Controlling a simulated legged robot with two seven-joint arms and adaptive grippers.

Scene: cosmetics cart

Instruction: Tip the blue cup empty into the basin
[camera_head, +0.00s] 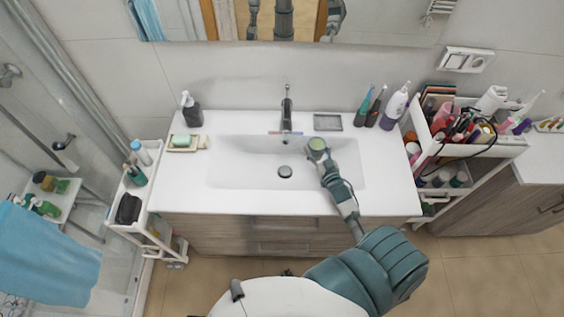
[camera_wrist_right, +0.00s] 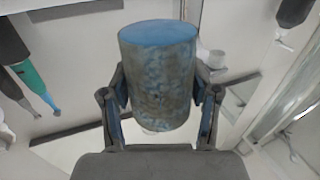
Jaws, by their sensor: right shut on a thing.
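The blue cup (camera_wrist_right: 157,75) is a cylinder with a mottled grey-blue side and a plain blue round end. My right gripper (camera_wrist_right: 160,105) is shut on it, one finger on each side. In the head view the right gripper (camera_head: 321,158) is above the right part of the white basin (camera_head: 235,172). There the cup (camera_head: 317,144) shows a greenish round end towards the camera. I cannot tell its exact tilt or whether anything is inside it. The left gripper is not in view.
A dark faucet (camera_head: 287,110) stands behind the basin, with a drain (camera_head: 285,171) below. A soap dispenser (camera_head: 192,112) and a soap dish (camera_head: 183,142) are at the left. Toothbrushes and a white bottle (camera_head: 396,105) stand at the right, beside the filled cosmetics cart (camera_head: 493,150).

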